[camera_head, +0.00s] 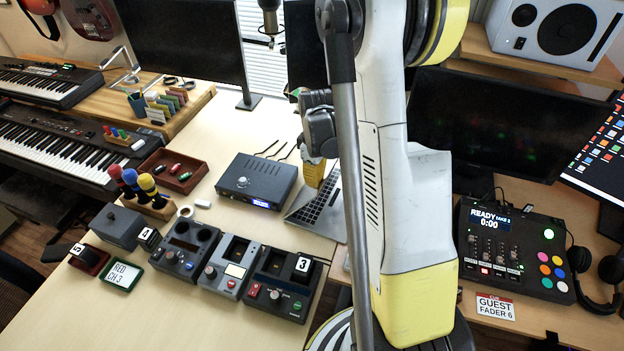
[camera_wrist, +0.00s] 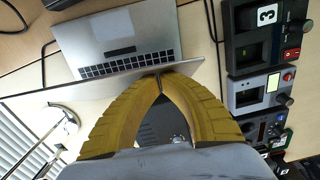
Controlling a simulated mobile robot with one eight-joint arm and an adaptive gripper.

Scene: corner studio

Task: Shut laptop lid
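The silver laptop (camera_head: 330,222) sits on the wooden desk, open, with its dark keyboard showing; my arm covers much of it in the head view. In the wrist view, its base (camera_wrist: 110,32) lies at the top, and the lid (camera_wrist: 192,68) shows nearly edge-on as a thin strip beyond the keyboard. My gripper (camera_wrist: 159,76) has its two yellow fingers brought together at the tips, which overlap the lid's strip in the picture. Whether they touch it is unclear. In the head view my gripper (camera_head: 314,173) is partly hidden by my arm, above the laptop.
A dark audio box (camera_head: 257,182) with a knob stands left of the laptop, with thin cables behind it. Several desktop devices (camera_head: 284,285) line the front edge, also on the wrist view's right (camera_wrist: 262,92). A mixer panel (camera_head: 515,248) stands right.

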